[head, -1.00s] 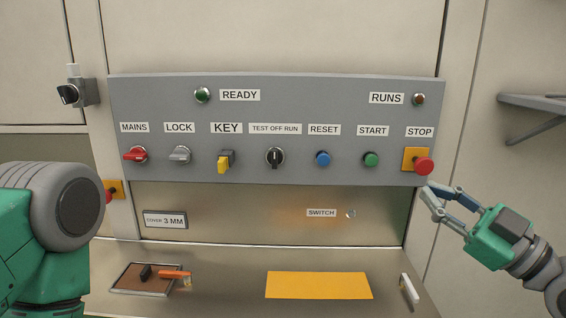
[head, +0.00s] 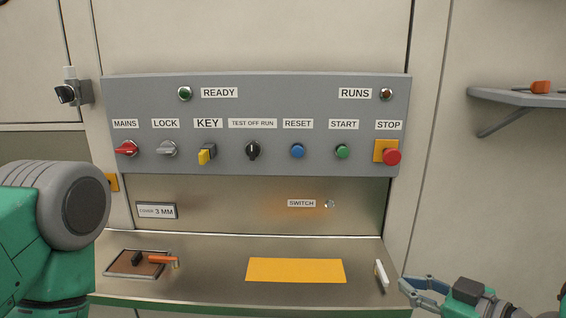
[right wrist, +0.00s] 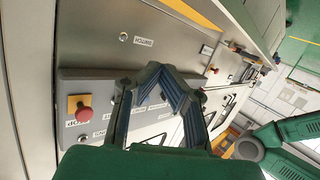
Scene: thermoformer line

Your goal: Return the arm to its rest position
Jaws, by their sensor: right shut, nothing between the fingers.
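My right gripper (head: 406,284) is low at the right edge of the head view, below and to the right of the red STOP button (head: 391,157). It is apart from the panel, with its fingers shut and empty. In the right wrist view the fingers (right wrist: 158,70) meet at their tips, in front of the grey panel seen at a slant. The STOP button shows there too (right wrist: 83,108), clear of the fingers. A green and grey link of my left arm fills the lower left of the head view; its gripper is out of sight.
The grey control panel (head: 260,112) carries several knobs and buttons. Below it a metal ledge (head: 220,291) bears a yellow plate (head: 296,270), a brown tray (head: 120,266) and a white handle (head: 381,274). A grey shelf (head: 520,98) sticks out at the upper right.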

